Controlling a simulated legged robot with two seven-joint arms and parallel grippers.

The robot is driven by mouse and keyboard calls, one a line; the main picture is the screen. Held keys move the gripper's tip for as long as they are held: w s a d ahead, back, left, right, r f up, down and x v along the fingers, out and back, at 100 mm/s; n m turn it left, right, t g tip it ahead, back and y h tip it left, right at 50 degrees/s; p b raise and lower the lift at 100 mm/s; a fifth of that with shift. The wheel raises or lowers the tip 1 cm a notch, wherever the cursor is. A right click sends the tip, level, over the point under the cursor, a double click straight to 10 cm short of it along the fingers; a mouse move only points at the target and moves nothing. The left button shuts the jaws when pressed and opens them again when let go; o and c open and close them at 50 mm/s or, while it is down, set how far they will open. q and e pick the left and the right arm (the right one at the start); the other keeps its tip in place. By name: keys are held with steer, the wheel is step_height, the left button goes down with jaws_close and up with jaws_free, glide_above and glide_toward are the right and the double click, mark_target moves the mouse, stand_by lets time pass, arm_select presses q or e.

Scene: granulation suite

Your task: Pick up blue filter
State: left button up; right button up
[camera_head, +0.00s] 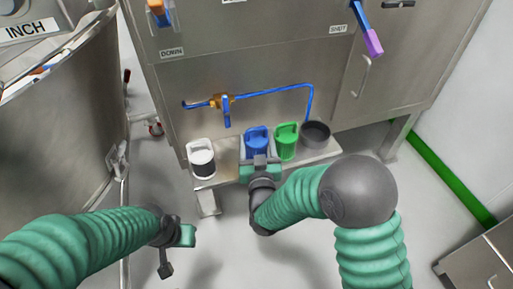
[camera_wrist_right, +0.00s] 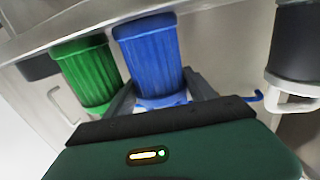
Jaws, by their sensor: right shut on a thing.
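The blue filter (camera_head: 256,140) stands on a low metal shelf (camera_head: 228,158), between the white filter and the green one. My right gripper (camera_head: 260,164) is at its near side and shut on it. In the right wrist view the ribbed blue filter (camera_wrist_right: 150,55) sits between the two dark fingers (camera_wrist_right: 160,95); the gripper body hides part of its near end. My left gripper (camera_head: 178,251) is over the floor at lower left, its fingers apart and empty.
A green filter (camera_head: 286,140) stands close to the right of the blue one, then a dark grey round container (camera_head: 315,134). A white and black filter (camera_head: 201,158) stands at the shelf's left end. A blue pipe (camera_head: 270,92) with a valve runs above.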

steer(key=shift+c, duration=0.7)
steer(key=shift+r, duration=0.1)
